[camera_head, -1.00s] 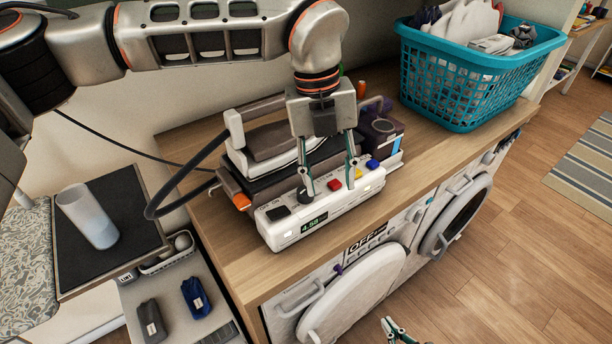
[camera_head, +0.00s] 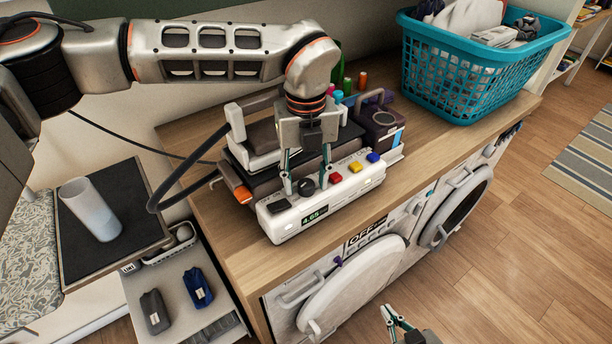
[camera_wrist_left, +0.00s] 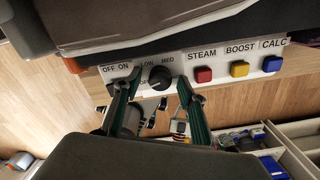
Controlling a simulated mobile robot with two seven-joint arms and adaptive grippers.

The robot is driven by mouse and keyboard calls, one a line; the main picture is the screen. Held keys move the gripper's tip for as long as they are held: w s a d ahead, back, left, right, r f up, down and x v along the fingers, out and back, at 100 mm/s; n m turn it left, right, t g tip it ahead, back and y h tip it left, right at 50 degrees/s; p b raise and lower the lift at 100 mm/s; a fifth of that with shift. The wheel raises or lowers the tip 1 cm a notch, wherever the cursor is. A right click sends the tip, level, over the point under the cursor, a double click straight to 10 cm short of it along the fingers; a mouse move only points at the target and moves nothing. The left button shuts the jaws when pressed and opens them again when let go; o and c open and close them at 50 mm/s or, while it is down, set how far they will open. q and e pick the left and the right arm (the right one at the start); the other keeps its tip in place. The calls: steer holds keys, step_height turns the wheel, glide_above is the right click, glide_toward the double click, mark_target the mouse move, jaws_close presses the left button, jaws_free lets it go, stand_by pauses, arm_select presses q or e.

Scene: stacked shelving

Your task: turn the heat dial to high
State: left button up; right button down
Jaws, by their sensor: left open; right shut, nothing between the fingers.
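The heat dial (camera_head: 306,187) is a round black knob on the white front panel of the steam station (camera_head: 335,197). In the left wrist view the dial (camera_wrist_left: 160,77) has LOW and MED printed above it; its pointer direction is unclear and no HIGH label is readable. My left gripper (camera_head: 305,189) is open, pointing down, with one finger on each side of the dial. In the wrist view the left gripper's fingers (camera_wrist_left: 158,80) flank the knob with gaps; contact is not clear. My right gripper (camera_head: 389,315) is shut and empty at the bottom edge, low before the washers.
Left of the dial is a black OFF/ON switch (camera_head: 279,206). Right of it are red (camera_head: 335,178), yellow (camera_head: 355,167) and blue (camera_head: 373,157) buttons. The iron (camera_head: 265,141) and hose (camera_head: 168,193) lie behind. A teal basket (camera_head: 470,75) stands back right.

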arm_select(q)
steer(key=c, duration=1.1)
